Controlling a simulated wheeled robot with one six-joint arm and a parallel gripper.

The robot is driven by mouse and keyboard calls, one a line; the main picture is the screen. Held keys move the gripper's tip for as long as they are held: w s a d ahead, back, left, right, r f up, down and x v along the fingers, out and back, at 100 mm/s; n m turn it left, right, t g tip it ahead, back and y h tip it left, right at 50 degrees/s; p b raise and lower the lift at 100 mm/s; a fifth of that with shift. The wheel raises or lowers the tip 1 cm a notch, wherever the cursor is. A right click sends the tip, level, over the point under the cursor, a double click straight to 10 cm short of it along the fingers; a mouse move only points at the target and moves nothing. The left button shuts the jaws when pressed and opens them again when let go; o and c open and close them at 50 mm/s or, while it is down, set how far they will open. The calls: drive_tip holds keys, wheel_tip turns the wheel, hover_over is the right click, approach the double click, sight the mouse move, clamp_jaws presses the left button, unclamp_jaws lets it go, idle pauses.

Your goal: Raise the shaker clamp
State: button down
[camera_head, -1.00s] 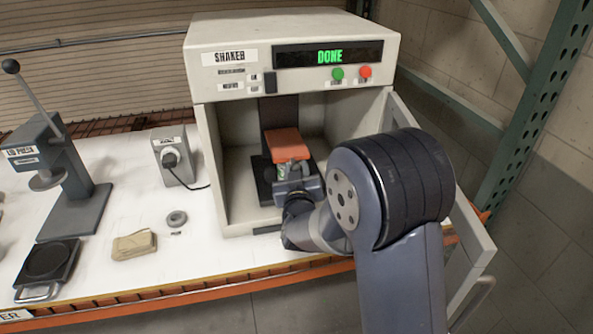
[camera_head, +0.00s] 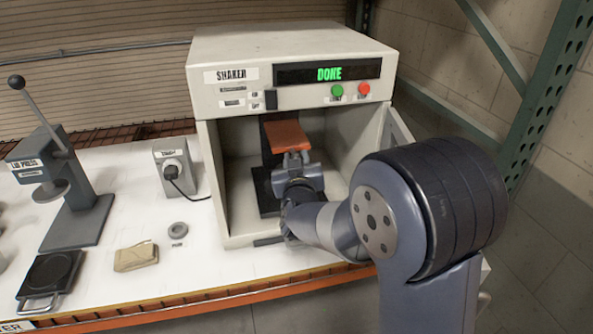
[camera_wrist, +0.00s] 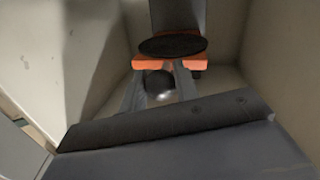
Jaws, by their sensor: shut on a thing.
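The shaker (camera_head: 290,45) is a pale cabinet on the bench, its display reading DONE. Inside it, the orange shaker clamp (camera_head: 287,136) sits in front of a dark upright column. In the wrist view the clamp (camera_wrist: 145,62) shows as an orange plate with a black round pad. My gripper (camera_head: 296,158) reaches into the cabinet just below the clamp's front edge. In the wrist view my gripper's fingers (camera_wrist: 160,82) close around a dark round knob (camera_wrist: 160,84) at the clamp. What lies beneath the clamp is mostly hidden by my gripper and wrist.
The cabinet's side walls stand close on both sides of my gripper. Its open door (camera_head: 398,135) shows partly behind my arm. Left on the bench are a socket box (camera_head: 172,165), a grey ring (camera_head: 178,230), a tan folded cloth (camera_head: 136,257) and a lid press (camera_head: 75,215).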

drive_tip(key=shift+w+r, duration=0.1)
drive_tip(key=shift+r, duration=0.4)
drive_tip(key=c, duration=1.5)
unclamp_jaws()
drive_tip(key=o, duration=0.4)
drive_tip(key=shift+f, duration=0.25)
drive_tip(key=s+b, duration=0.1)
drive_tip(key=s, duration=0.2)
drive_tip(key=s+b, duration=0.1)
drive_tip(key=s, duration=0.3)
drive_tip(key=s+d, duration=0.1)
drive_tip(key=s, duration=0.3)
drive_tip(key=shift+b, duration=0.4)
